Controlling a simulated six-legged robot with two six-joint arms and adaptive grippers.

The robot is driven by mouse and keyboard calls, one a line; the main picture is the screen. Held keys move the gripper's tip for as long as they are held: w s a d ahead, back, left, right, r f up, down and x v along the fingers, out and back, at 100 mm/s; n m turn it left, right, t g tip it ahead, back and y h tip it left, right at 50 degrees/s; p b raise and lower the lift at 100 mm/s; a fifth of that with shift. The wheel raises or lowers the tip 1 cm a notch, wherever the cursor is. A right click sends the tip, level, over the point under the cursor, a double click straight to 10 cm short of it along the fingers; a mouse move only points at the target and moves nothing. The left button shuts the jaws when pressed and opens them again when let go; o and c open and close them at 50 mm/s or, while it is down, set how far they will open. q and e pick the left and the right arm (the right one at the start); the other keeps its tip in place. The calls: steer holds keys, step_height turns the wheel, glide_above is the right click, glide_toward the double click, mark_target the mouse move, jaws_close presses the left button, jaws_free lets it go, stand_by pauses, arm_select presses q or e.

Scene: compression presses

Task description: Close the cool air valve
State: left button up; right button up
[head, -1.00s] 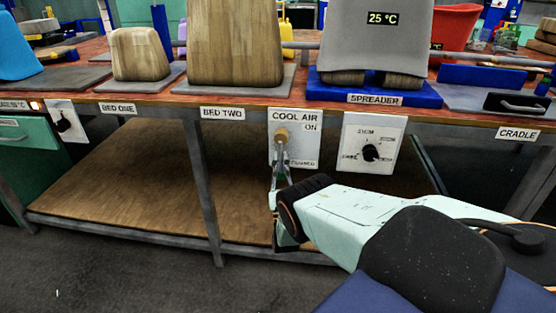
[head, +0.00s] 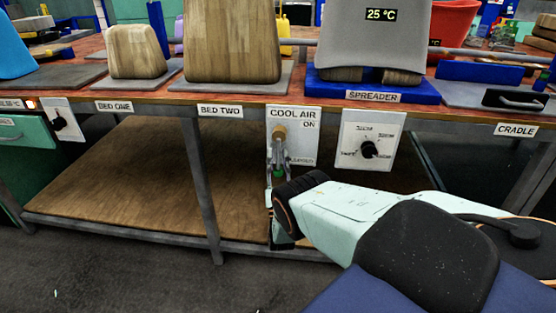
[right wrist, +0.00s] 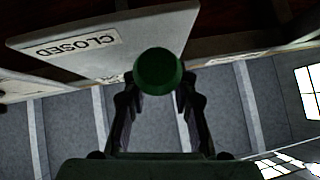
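The cool air panel (head: 303,148) is a white plate under the bench edge, with "ON" at its upper right and a smaller label lower down. Its brass valve body (head: 279,133) shows near the left side. A green knob (head: 278,173) sits below it. My right gripper (head: 278,152) points up under the valve, its fingers on either side of the knob. In the right wrist view the round green knob (right wrist: 158,72) is between the spread fingers, beside the "CLOSED" label (right wrist: 82,46). Contact is not clear. The lever is mostly hidden. My left gripper is out of view.
A selector dial panel (head: 370,142) is close to the right of the cool air panel. A bench leg (head: 203,180) stands to the left. The wooden lower shelf (head: 130,185) is bare. Wooden blocks (head: 138,50) and the spreader (head: 372,86) are on the bench top.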

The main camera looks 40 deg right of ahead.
steer(key=shift+o, duration=0.3)
steer(key=shift+f, duration=0.1)
steer(key=v, duration=0.7)
steer(key=shift+f, duration=0.15)
steer(key=shift+s+a, duration=0.15)
steer(key=shift+s, duration=0.05)
